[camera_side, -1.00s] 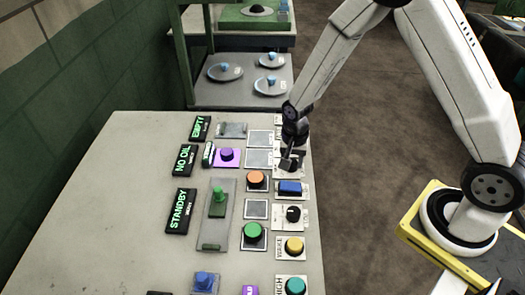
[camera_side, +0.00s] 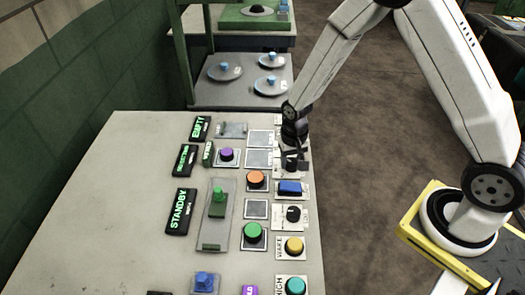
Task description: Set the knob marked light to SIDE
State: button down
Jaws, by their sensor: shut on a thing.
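My gripper (camera_side: 293,158) points down at the right edge of the panel (camera_side: 120,200), near its far end. It is shut on a small dark knob (camera_side: 291,168), which the fingers mostly hide. The knob's label and pointer direction cannot be read. I cannot read which knob is marked light.
Close by are an orange button (camera_side: 255,178), a purple button (camera_side: 227,155), green buttons and a yellow button (camera_side: 294,245). A green lever (camera_side: 218,203) stands to the left. Lit displays (camera_side: 180,211) line the left side. A shelf with grey dishes (camera_side: 225,72) lies behind.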

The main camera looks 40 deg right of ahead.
aim_at(291, 162)
jog(key=n, duration=0.6)
jog(key=shift+a+n, duration=0.1)
jog(key=shift+n, duration=0.2)
dwell(0.4)
jog(key=shift+c, duration=1)
grip_release()
jog(key=shift+r, duration=0.1)
jog(key=shift+r, duration=3.85)
